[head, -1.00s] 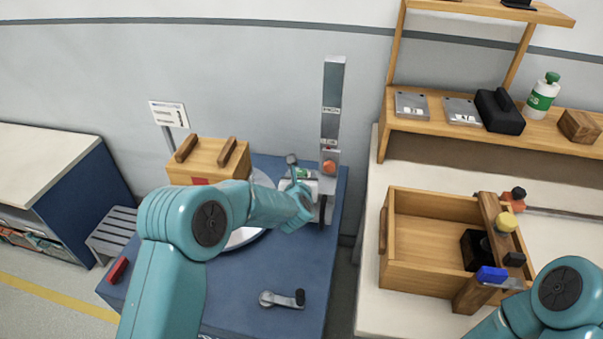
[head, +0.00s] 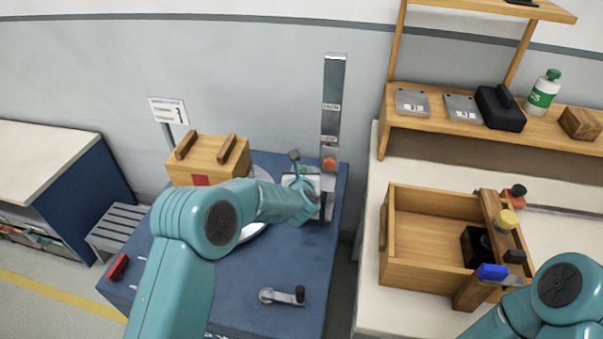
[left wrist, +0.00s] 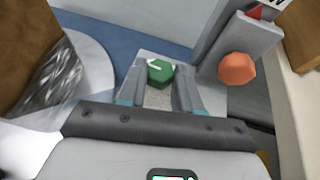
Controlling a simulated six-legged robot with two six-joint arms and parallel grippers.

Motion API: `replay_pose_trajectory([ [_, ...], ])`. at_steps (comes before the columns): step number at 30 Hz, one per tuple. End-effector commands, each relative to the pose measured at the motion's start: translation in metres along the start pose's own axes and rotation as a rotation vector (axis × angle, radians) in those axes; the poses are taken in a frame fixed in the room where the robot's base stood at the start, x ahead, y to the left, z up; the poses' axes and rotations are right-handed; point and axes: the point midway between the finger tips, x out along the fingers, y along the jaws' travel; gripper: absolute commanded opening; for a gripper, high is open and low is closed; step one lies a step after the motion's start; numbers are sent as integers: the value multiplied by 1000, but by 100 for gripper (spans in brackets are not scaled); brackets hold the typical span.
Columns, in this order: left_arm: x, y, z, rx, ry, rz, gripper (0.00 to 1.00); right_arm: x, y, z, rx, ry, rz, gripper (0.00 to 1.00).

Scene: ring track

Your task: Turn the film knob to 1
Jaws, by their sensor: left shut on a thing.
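A green knob (left wrist: 158,72) with a white pointer mark shows in the left wrist view, on a light grey plate (left wrist: 155,98). The pointer slants towards the upper left of that picture. My left gripper (left wrist: 160,80) is shut on the green knob, with one finger on each side of it. In the head view my left gripper (head: 312,186) is at the foot of the tall grey column and mostly hides the knob. I cannot read any numbers around the knob.
An orange knob (head: 328,164) sits on the grey column (head: 333,90), close to my left gripper. A wooden box (head: 222,152) stands behind my left arm on the blue table (head: 240,285). A crank handle (head: 283,296) lies in front. An open wooden crate (head: 430,275) is right.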

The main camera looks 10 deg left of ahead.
Motion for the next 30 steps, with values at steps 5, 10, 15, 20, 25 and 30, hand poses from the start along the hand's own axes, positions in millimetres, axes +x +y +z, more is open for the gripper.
replay_pose_trajectory([
  [5, 1, -4, -2, -43, -2, 96, 3, 7, 3, 0, 0, 0, 0, 43],
  [10, 1, -7, -2, -93, -2, 220, 3, 16, 6, 0, 0, 0, 0, 43],
  [15, 2, -10, -2, -144, -2, 342, 3, 24, 8, 0, 0, 0, 0, 43],
  [20, 3, -11, -1, -184, -1, 437, 3, 29, 11, -1, 0, 0, 0, 43],
  [25, 3, -11, 0, -212, 0, 507, 3, 33, 12, -1, 0, 0, 0, 43],
  [30, 3, -12, 1, -227, 0, 547, 3, 35, 13, -1, 0, 0, 0, 43],
])
